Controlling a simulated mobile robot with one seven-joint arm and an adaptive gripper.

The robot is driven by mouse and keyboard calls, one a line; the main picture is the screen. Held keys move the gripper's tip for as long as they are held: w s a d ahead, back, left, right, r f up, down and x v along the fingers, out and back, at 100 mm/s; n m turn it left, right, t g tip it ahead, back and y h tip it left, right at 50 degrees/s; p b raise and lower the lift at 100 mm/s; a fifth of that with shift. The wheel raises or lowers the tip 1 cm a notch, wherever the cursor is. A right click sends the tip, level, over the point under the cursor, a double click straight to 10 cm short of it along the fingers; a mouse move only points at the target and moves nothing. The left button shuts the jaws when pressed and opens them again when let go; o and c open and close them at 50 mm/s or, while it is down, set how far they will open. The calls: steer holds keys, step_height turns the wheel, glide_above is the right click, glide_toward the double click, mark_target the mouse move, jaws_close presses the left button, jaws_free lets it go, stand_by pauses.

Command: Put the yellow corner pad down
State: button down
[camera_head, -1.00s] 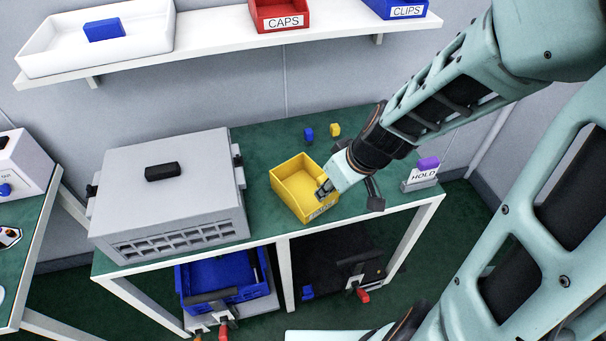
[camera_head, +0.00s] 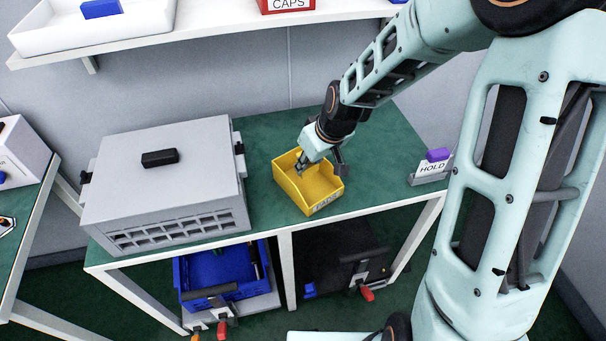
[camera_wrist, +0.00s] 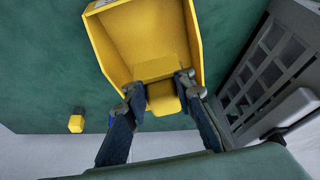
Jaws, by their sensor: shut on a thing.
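My gripper (camera_head: 300,167) reaches down at the yellow bin (camera_head: 331,196), by its back left part. In the wrist view my gripper (camera_wrist: 160,86) is shut on the yellow corner pad (camera_wrist: 164,98), a small yellow block between the two fingertips. The yellow bin (camera_wrist: 196,45) shows there just beyond the pad. Pad and bin share a colour, so I cannot tell whether the pad touches the bin. In the head view the pad cannot be told apart from gripper and bin.
A grey lidded case (camera_head: 165,190) stands left of the bin. A HOLD stand (camera_head: 431,172) with a purple block (camera_head: 438,154) is at the table's right end. Another small yellow piece (camera_wrist: 76,124) lies on the green tabletop (camera_head: 262,135). A shelf (camera_head: 200,35) hangs behind.

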mark_target(303, 181)
steer(key=w+f, duration=0.1)
steer(key=w+a+f, duration=0.1)
steer(key=f, duration=0.1)
steer(key=shift+w+a+f, duration=0.15)
steer(key=shift+a, duration=0.05)
steer(key=shift+f, duration=1.45)
steer(key=shift+f, duration=0.1)
steer(key=shift+f+b, duration=0.2)
steer(key=shift+b, duration=0.2)
steer(key=c, duration=1.6)
jaws_free()
steer(key=shift+r, duration=0.1)
steer(key=shift+r, duration=0.1)
steer(key=shift+r+p, duration=0.25)
steer(key=shift+p, duration=0.15)
steer(key=p+v, duration=0.1)
steer(key=v, duration=1)
steer(key=shift+d+r, duration=0.2)
steer(key=shift+r, duration=0.1)
